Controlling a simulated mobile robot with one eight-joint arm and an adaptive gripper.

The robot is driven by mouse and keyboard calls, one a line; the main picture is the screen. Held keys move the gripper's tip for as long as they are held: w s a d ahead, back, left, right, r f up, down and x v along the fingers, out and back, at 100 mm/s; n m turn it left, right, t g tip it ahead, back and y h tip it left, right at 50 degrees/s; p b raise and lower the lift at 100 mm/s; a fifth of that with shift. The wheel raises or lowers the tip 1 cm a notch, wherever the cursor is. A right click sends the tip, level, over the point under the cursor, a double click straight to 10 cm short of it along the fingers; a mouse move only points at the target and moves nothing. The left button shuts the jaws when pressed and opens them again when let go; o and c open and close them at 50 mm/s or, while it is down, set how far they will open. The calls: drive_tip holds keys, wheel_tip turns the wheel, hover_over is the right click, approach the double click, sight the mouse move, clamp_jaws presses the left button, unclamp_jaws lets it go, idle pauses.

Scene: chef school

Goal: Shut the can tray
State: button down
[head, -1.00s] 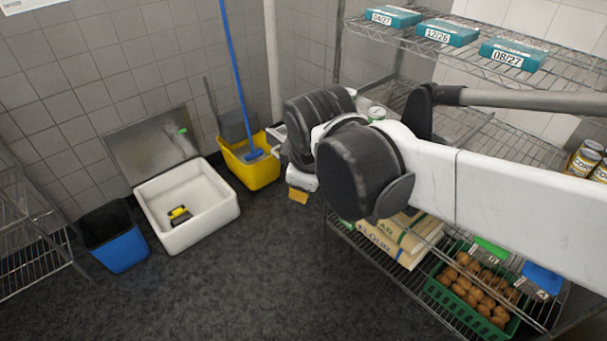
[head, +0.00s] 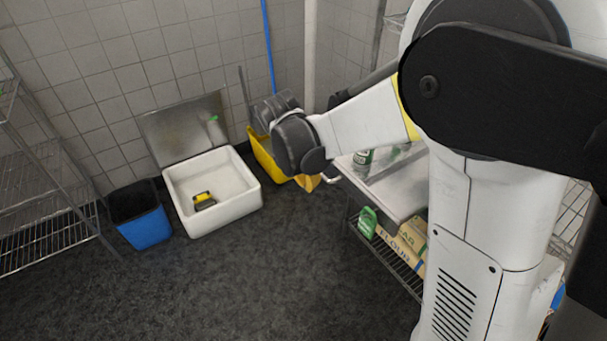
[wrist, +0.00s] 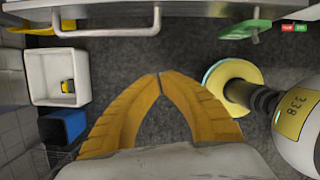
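The can tray (head: 402,190) is a pale metal tray standing out from the shelf unit on the right in the head view, with a can (head: 362,160) on it. Its bar handle (wrist: 107,31) runs along its edge at the top of the wrist view. My gripper (wrist: 159,75) has two yellow fingers whose tips meet, with nothing visible between them. In the head view my gripper (head: 308,183) is beside the tray's left end, close to the handle; I cannot tell whether they touch. My arm hides the tray's right part.
A green bottle (head: 368,222) and flour bags (head: 398,245) are on the shelf below. A white floor sink (head: 240,200), blue bin (head: 146,228) and yellow mop bucket (head: 266,158) stand at the back. A wire rack (head: 45,200) is at left. The middle floor is clear.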

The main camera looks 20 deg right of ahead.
drive_tip(key=w+d+f+b, duration=0.2)
drive_tip(key=d+f, duration=0.2)
drive_tip(key=shift+w+d, duration=0.2)
drive_tip(key=shift+w, duration=0.05)
drive_tip(key=shift+f, duration=0.1)
